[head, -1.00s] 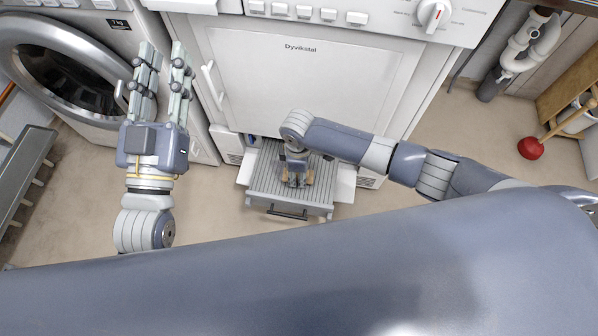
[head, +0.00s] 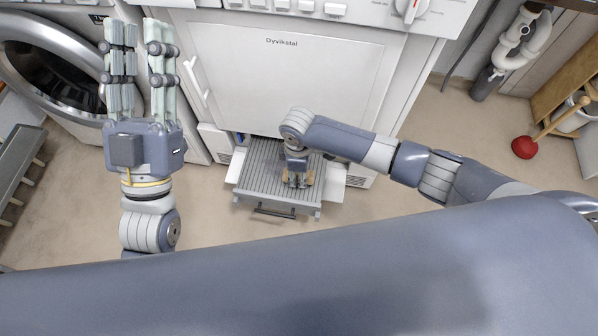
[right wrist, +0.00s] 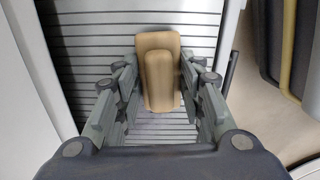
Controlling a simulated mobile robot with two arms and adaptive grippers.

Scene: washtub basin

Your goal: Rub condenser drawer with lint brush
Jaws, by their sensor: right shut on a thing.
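The condenser drawer (head: 258,165) is a grey ribbed tray standing out low from the white machine in the head view; its ribs also show in the right wrist view (right wrist: 85,45). My right gripper (head: 297,180) is over the drawer's right half, pointing down. It is shut on the lint brush, a tan wooden block with a raised handle (right wrist: 160,80). The brush lies against or just above the ribs; its underside is hidden. In the head view only its wooden ends (head: 309,178) show. My left gripper (head: 137,50) is raised at the left, open and empty.
The white dryer (head: 290,75) stands behind the drawer, and a washing machine (head: 50,65) is at the left. A grey bench or rack (head: 20,165) is at the far left. A red plunger (head: 524,147) and pipes are at the right. The floor around the drawer is clear.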

